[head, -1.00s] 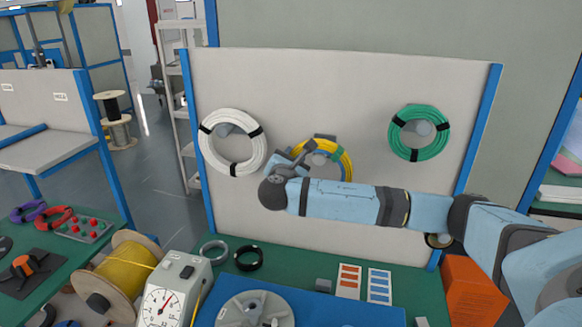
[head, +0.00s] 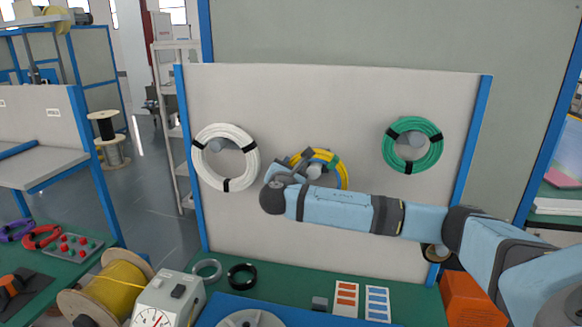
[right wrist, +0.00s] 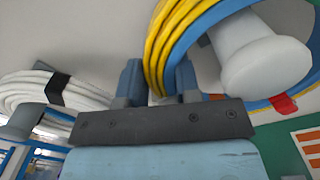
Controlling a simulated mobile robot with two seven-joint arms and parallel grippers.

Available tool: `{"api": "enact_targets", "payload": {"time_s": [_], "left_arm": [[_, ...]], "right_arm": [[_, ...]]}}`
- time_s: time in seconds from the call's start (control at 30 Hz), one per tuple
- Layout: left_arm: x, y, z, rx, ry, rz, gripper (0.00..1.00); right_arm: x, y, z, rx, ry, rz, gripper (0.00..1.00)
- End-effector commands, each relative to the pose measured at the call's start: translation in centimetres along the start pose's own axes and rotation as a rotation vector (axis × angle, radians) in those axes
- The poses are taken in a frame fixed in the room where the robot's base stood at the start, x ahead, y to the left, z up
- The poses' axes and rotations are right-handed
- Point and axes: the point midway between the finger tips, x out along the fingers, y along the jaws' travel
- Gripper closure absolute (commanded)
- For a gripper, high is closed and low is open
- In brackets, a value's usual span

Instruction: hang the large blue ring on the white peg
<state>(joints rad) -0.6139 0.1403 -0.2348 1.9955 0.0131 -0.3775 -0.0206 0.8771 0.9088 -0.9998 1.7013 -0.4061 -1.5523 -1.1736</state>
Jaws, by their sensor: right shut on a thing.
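A yellow coil (head: 328,157) is at the middle of the upright board, and it shows large in the right wrist view (right wrist: 165,45). A blue ring (right wrist: 205,20) lies right against its inner side and carries a red band. The pale peg (head: 314,171), with a wide round end (right wrist: 265,65), shows inside the curve of both. I cannot tell whether the coils rest on it. My right gripper (right wrist: 158,85) is shut with the yellow strands between its fingers. I cannot tell whether blue strands are also gripped. My left gripper is not in view.
A white coil (head: 226,184) hangs on the board's left and a green coil (head: 413,168) on its right. Below stand a yellow cable spool (head: 115,287), a dial scale (head: 165,298), small rings (head: 241,275) and an orange box (head: 468,298). The lower board is mostly clear.

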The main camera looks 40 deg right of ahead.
Motion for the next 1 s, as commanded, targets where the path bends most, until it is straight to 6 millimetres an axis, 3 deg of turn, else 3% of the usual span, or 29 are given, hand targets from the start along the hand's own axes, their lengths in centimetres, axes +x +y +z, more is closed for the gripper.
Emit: {"api": "enact_targets", "payload": {"time_s": [0.23, 0.27, 0.4, 0.7, 1.0], "left_arm": [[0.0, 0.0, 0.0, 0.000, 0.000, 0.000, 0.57], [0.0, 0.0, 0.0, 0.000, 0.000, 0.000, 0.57], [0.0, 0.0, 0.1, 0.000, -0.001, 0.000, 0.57], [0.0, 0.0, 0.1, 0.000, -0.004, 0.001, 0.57], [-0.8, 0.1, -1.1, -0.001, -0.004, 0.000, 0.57]], "right_arm": [[0.1, -0.1, -0.1, -0.001, -0.001, -0.002, 1.00], [0.1, -0.1, -0.1, -0.001, -0.001, -0.002, 0.67], [0.1, -0.1, -0.1, 0.000, 0.000, -0.002, 0.40], [-0.1, -0.1, -0.1, -0.001, 0.002, -0.002, 0.40], [-2.5, 0.0, 0.0, -0.001, 0.003, 0.000, 0.40]]}}
